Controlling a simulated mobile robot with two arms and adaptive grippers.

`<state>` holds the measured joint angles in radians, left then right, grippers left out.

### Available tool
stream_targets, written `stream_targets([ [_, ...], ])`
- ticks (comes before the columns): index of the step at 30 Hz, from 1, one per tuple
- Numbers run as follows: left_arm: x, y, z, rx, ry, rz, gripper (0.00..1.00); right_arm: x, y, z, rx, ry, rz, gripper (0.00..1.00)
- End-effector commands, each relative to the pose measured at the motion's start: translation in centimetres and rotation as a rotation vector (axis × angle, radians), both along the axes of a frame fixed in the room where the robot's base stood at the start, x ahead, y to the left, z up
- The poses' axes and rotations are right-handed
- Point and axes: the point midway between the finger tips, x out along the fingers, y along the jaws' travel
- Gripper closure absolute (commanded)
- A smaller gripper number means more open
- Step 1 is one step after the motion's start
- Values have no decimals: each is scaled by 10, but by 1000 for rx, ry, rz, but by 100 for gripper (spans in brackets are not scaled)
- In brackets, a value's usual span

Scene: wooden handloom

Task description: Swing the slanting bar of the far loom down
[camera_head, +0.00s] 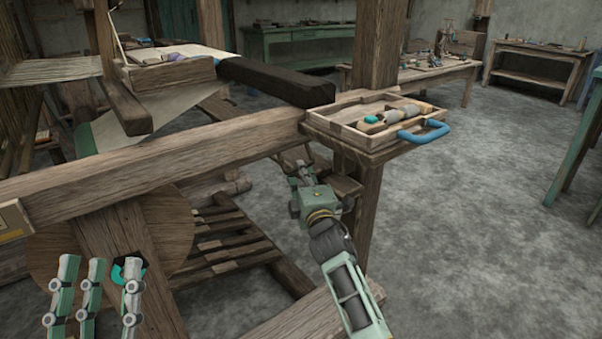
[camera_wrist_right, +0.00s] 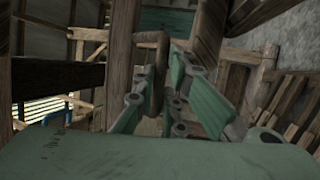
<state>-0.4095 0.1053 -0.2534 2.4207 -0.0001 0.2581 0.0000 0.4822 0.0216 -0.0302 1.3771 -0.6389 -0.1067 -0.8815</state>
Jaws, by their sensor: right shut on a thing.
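My right gripper (camera_head: 298,170) reaches under the thick wooden beam (camera_head: 150,172) of the loom, beside its front post (camera_head: 362,210). In the right wrist view its green and grey fingers (camera_wrist_right: 160,100) are closed around a brown bent bar (camera_wrist_right: 156,72), which stands upright and bends over at the top. I cannot tell for sure whether this bar is the slanting bar of the far loom. In the head view the gripped part is mostly hidden by the gripper. My left gripper (camera_head: 95,262) is at the lower left, its fingers spread apart and empty.
A wooden tray (camera_head: 340,125) with tools and a blue handle (camera_head: 424,132) sits on the beam's end. A dark block (camera_head: 275,80) lies behind it. A slatted pallet (camera_head: 225,245) and round wooden disc (camera_head: 60,240) are below. The floor (camera_head: 480,220) at right is clear.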

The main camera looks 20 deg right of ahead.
Motion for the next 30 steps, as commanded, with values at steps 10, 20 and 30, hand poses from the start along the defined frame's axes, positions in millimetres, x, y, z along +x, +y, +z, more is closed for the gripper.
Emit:
stream_targets([
  [10,0,0,-1,1,2,1,60,0,-1,-3,-4,6,-3,71],
  [20,0,0,-1,0,3,-1,60,-2,-1,-4,-2,6,-2,71],
  [30,0,0,-1,1,3,0,60,-40,1,-12,-3,7,-2,71],
])
